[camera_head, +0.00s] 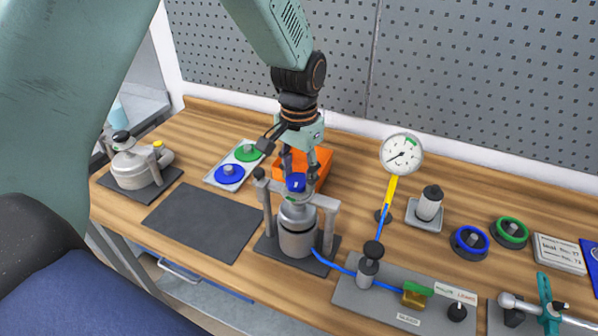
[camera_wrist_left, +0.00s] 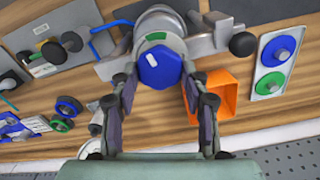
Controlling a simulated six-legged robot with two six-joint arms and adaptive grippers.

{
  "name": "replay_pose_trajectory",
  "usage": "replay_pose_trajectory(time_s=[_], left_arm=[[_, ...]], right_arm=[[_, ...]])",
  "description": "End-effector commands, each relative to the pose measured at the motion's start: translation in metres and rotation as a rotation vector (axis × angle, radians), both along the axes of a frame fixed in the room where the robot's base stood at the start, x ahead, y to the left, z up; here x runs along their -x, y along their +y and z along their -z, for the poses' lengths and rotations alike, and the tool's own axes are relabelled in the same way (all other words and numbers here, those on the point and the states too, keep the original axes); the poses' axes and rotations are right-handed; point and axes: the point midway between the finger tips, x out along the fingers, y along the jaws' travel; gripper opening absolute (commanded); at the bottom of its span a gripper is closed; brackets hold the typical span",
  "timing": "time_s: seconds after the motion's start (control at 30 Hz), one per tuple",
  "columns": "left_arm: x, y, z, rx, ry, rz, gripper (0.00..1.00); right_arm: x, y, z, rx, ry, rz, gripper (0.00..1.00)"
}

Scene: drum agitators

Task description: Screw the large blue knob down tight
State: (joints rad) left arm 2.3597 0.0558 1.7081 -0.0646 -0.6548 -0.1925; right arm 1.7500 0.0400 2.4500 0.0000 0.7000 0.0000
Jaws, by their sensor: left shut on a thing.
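The large blue knob (camera_head: 295,183) sits on top of the grey metal vessel (camera_head: 297,235), inside a metal bracket frame. In the left wrist view the knob (camera_wrist_left: 158,68) shows as a blue hexagonal head on the vessel's round top. My left gripper (camera_head: 299,174) points down at it from above, and its fingers (camera_wrist_left: 159,86) lie one on each side of the knob, shut on it. The head view does not show the thread or any gap under the knob. My right gripper is in neither view.
An orange bin (camera_head: 318,165) stands close behind the vessel. A tray with blue and green discs (camera_head: 230,174) is behind left, and a dark mat (camera_head: 204,219) lies left. A gauge (camera_head: 401,153) and a valve plate (camera_head: 350,294) stand to the right.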

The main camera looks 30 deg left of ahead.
Motion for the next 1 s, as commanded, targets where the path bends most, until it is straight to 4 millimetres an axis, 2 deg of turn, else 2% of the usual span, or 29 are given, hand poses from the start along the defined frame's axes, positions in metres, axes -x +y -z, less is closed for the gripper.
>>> replay_pose_trajectory(time_s=[0.03, 0.4, 1.0], left_arm=[[-0.0034, 0.0003, -0.0046, -0.002, -0.011, 0.036, 0.14], [-0.004, 0.0001, -0.0053, -0.002, -0.013, 0.232, 0.15], [-0.0045, 0.0001, -0.0055, -0.003, -0.014, 0.283, 0.14]], right_arm=[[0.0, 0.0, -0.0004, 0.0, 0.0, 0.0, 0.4], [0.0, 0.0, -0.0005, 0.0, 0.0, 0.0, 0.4], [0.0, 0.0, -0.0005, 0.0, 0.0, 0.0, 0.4]])
